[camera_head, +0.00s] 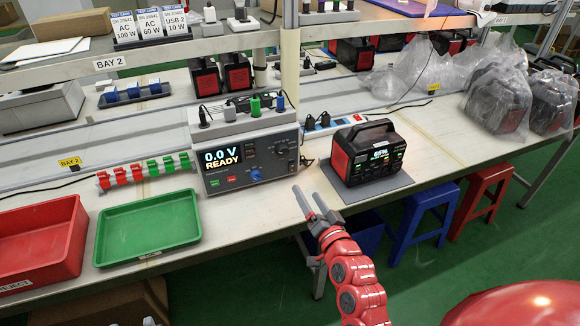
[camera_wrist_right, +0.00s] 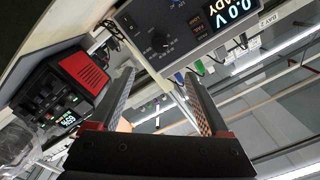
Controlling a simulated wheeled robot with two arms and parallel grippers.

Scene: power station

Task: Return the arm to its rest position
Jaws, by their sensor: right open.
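My right gripper (camera_head: 316,204) is open and empty above the bench's front edge, between the test unit and the power station. Its two fingers stand apart in the right wrist view (camera_wrist_right: 160,100). The red and black power station (camera_head: 368,156) sits upright on a grey mat (camera_head: 372,190), its screen lit at about 65%. It also shows at the left of the right wrist view (camera_wrist_right: 72,88). The gripper is apart from it. The grey test unit (camera_head: 247,158) shows "0.0 V READY" and stands left of the gripper. My left gripper is in neither view.
A green tray (camera_head: 148,250) and a red bin (camera_head: 38,283) lie at the bench's left. Red and green connectors (camera_head: 142,172) stand behind the tray. A power strip (camera_head: 328,128) is behind the power station. Bagged units (camera_head: 497,98) stand at right; blue (camera_head: 425,215) and red (camera_head: 483,190) stools below.

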